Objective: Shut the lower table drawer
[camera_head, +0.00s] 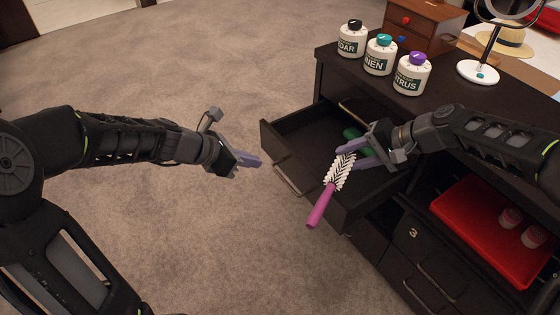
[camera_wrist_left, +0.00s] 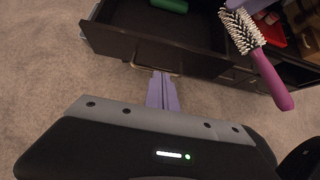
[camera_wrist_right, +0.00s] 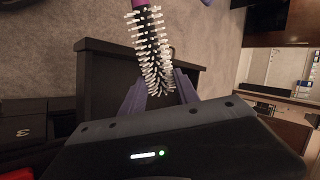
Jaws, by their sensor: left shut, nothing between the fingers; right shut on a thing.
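The dark table (camera_head: 335,75) has a drawer (camera_head: 300,130) pulled open; its front panel and bar handle (camera_head: 288,181) face my left arm. I cannot tell whether it is the lower one. My left gripper (camera_head: 252,160) is shut and empty, outside the drawer front. In the left wrist view its fingertips (camera_wrist_left: 161,80) overlap the drawer handle (camera_wrist_left: 150,68); contact is unclear. My right gripper (camera_head: 358,154) is shut on a round hairbrush (camera_head: 321,204) with white bristles and a pink handle, held above the drawer. The brush also shows in the right wrist view (camera_wrist_right: 151,50).
A green object (camera_head: 351,133) lies inside the open drawer. Several labelled jars (camera_head: 379,55), a mirror (camera_head: 478,72) and a small wooden chest (camera_head: 420,30) stand on top. A red tray (camera_head: 470,235) sits in an opening at right. Carpet at left is clear.

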